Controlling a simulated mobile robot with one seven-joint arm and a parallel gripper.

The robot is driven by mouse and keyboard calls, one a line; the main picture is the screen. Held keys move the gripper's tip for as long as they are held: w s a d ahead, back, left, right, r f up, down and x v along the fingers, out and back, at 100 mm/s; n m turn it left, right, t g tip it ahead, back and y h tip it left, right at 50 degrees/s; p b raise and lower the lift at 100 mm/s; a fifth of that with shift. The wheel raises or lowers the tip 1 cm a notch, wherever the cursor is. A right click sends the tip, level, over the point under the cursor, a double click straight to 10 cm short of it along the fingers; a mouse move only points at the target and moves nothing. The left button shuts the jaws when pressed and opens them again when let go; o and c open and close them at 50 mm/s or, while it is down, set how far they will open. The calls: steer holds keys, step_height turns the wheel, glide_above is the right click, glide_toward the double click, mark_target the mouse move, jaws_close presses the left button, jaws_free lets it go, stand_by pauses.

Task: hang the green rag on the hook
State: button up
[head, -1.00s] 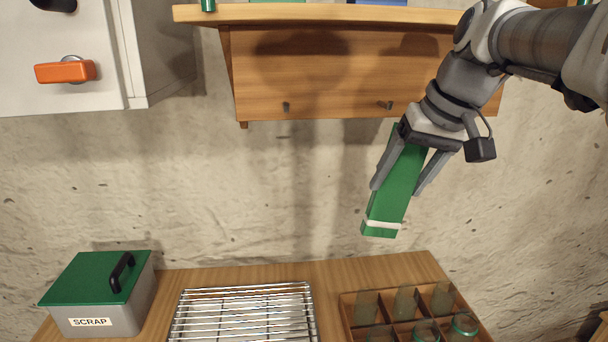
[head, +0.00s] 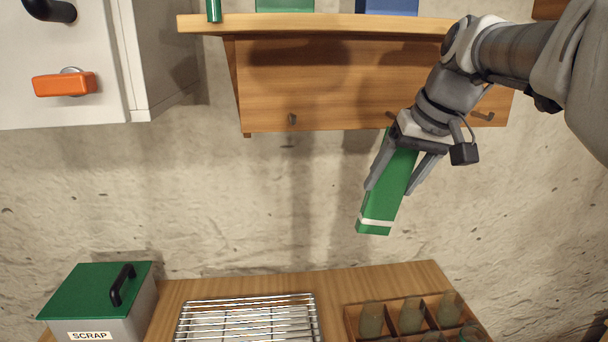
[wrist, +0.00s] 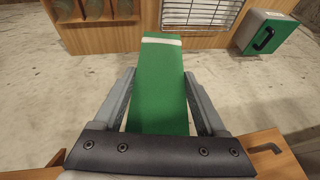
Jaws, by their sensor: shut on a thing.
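The green rag (head: 388,195), a flat strip with a white band near its lower end, hangs tilted from my gripper (head: 390,189). My gripper is shut on its upper part, and the rag also fills the middle of the wrist view (wrist: 160,85). A wooden board under the shelf carries hooks: a left one (head: 293,119), a middle one (head: 390,115) partly behind my gripper, and a right one (head: 483,116). One hook (wrist: 265,148) shows at the lower right of the wrist view. The rag appears clear of the hooks.
A wooden shelf (head: 320,23) above the hooks holds green and blue things. A white cabinet with an orange handle (head: 64,84) is at upper left. Below, a counter holds a SCRAP box (head: 95,290), a wire rack (head: 248,318) and a divided jar crate (head: 352,322).

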steer(key=shift+w+a+f+p, duration=0.1)
steer(key=shift+w+f+p, duration=0.15)
steer(key=shift+w, duration=0.7)
steer(key=shift+w+a+f+p, duration=0.1)
steer(key=shift+w+f+p, duration=0.15)
steer(key=shift+w, duration=0.65)
steer(key=shift+w+a+f+p, duration=0.15)
steer(key=shift+w+p, duration=0.1)
steer(key=shift+w, duration=0.7)
steer(key=o, duration=1.3)
steer(key=shift+r, duration=0.1)
